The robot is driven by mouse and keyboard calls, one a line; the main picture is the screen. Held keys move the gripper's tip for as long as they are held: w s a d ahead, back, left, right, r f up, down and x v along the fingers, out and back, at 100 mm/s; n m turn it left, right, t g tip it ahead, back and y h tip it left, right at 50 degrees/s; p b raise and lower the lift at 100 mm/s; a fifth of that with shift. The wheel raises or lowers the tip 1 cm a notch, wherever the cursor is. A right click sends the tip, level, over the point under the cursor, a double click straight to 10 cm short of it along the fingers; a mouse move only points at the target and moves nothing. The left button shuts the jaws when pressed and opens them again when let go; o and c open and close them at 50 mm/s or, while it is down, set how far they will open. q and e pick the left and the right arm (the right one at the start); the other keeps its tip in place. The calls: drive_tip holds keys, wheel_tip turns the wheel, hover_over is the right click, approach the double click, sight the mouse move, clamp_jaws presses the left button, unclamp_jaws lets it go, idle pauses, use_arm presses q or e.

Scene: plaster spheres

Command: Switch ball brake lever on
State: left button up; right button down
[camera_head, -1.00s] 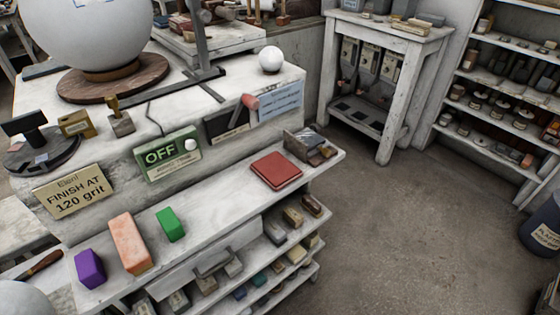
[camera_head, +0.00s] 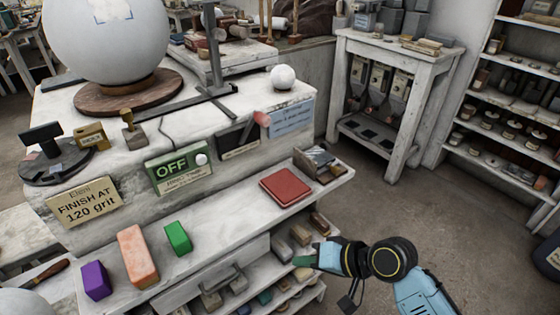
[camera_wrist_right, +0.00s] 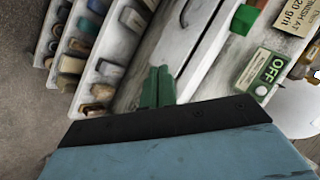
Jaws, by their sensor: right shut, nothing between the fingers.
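A lever with a salmon-red grip (camera_head: 262,119) sticks out of a dark slot panel (camera_head: 232,136) on the front of the bench; its label is too small to read. To its left is a green OFF sign (camera_head: 171,171) with a white knob (camera_head: 201,159); the sign also shows in the right wrist view (camera_wrist_right: 267,66). A large pale ball (camera_head: 105,40) rests on a round wooden base (camera_head: 128,92). My right gripper (camera_head: 304,261) has green fingers, shut and empty, low in front of the shelves, well apart from the lever. It also shows in the wrist view (camera_wrist_right: 157,88). My left gripper is out of view.
The lower ledge holds a red pad (camera_head: 285,187), a small tray (camera_head: 318,162), and green (camera_head: 178,238), orange (camera_head: 137,257) and purple (camera_head: 96,281) blocks. A small white ball (camera_head: 283,77) sits at the bench corner. Open floor (camera_head: 440,215) lies to the right.

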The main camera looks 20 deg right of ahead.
drive_tip(key=w+d+r+m+t+y, duration=0.1)
drive_tip(key=w+d+r+m+t, duration=0.3)
drive_tip(key=w+r, duration=0.4)
drive_tip(key=w+d+r+m+t+y, duration=0.2)
drive_tip(key=w+d+r+m+t, duration=0.3)
drive_tip(key=w+r+m, duration=0.3)
drive_tip(key=shift+w+d+r+m, duration=0.2)
drive_tip(key=shift+w+d+m, duration=0.4)
drive_tip(key=shift+w+d, duration=0.3)
drive_tip(key=w+a+r+p, duration=0.2)
drive_tip(key=w+a, duration=0.4)
drive_tip(key=a, duration=0.3)
drive_tip(key=shift+w+r+p, duration=0.35)
drive_tip(key=shift+r+p, duration=0.05)
drive_tip(key=shift+p, duration=0.3)
drive_tip(key=shift+r, duration=0.1)
drive_tip(key=shift+a+r+n, duration=0.15)
drive_tip(key=shift+r+n, duration=0.05)
drive_tip(key=shift+n, duration=0.2)
